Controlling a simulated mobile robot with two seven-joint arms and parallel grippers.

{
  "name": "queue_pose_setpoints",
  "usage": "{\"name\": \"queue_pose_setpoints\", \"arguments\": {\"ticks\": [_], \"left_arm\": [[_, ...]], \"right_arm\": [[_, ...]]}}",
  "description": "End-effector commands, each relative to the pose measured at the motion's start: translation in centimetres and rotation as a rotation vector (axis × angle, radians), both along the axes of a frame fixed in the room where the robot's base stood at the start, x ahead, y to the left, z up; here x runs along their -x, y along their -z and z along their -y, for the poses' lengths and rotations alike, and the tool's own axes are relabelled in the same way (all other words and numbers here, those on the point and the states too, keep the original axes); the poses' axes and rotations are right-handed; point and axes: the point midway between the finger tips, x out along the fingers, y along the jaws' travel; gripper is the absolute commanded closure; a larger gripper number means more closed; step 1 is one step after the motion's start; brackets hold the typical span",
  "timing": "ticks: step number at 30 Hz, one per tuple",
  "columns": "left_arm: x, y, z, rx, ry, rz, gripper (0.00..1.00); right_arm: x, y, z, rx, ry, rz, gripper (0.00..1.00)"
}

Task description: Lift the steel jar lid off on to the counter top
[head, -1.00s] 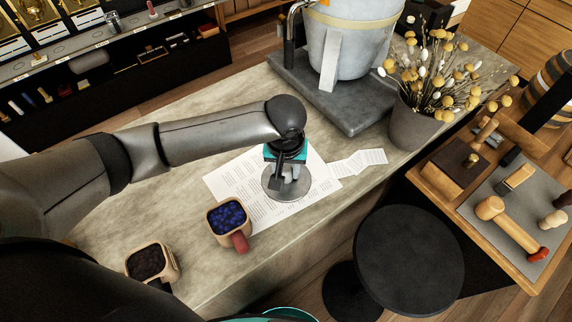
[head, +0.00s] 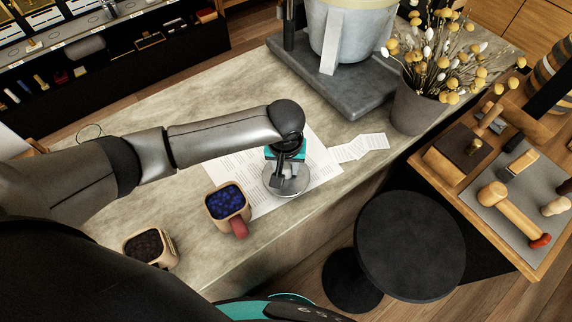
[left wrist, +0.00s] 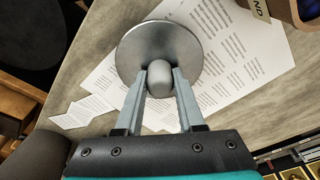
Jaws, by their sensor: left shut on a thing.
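The steel jar lid (head: 277,189) is a flat round grey disc with a knob in the middle. My left gripper (head: 284,172) is shut on that knob, with its fingers pointing down. In the left wrist view the fingertips (left wrist: 160,78) close on both sides of the rounded knob, and the disc (left wrist: 150,37) spreads beyond them. The lid is over the printed paper on the counter top (head: 175,115), near the front edge. I cannot tell whether it touches the paper. No open jar shows, and my right gripper is not in view.
A tan cup with blue contents (head: 213,211) and a red handle stands left of the lid. A dark-filled cup (head: 168,256) is farther left. A plant pot (head: 411,108) and a grey slab (head: 345,92) stand behind. A black stool (head: 410,245) is in front.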

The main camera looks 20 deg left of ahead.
Motion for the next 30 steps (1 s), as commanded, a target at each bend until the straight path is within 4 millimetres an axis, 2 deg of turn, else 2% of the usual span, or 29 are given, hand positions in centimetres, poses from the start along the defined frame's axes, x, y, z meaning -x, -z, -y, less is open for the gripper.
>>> {"name": "queue_pose_setpoints", "arguments": {"ticks": [22, 23, 30], "left_arm": [[0.0, 1.0, 0.0, 0.0, -0.001, 0.001, 1.0], [0.0, 1.0, 0.0, 0.0, -0.001, 0.001, 0.61], [0.0, 1.0, 0.0, 0.0, -0.001, 0.0, 0.34]], "right_arm": [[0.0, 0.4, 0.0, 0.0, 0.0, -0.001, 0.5], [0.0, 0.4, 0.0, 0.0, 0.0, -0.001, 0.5], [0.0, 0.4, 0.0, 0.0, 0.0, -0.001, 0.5]]}}
